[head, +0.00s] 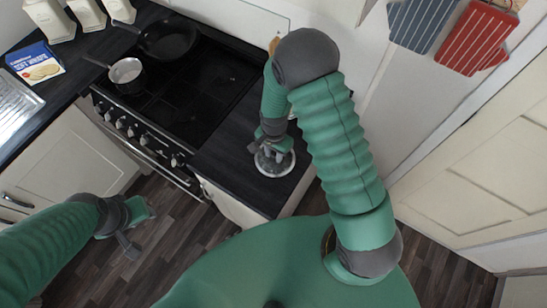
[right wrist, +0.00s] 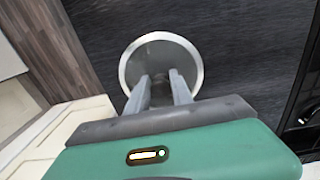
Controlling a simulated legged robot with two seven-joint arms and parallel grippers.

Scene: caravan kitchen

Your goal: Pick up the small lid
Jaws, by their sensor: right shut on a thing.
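The small lid (head: 276,168) is a round, see-through disc with a pale rim on the dark counter right of the stove. In the right wrist view the lid (right wrist: 136,58) lies past my fingertips, with its rim in full view except where the fingers cover it. My right gripper (head: 268,152) is over the lid, shut on its middle; the fingers hide the knob. The fingertips also show in the right wrist view (right wrist: 162,85). I cannot tell whether the lid is clear of the counter. My left gripper (head: 132,232) is over the floor, away from the lid, its fingers unclear.
The black stove (head: 185,85) holds a small pot (head: 126,71) and a dark frying pan (head: 170,38). The dark counter (head: 230,140) around the lid is otherwise clear. A wall stands right of it. Pale canisters and a blue box (head: 36,65) are at the far left.

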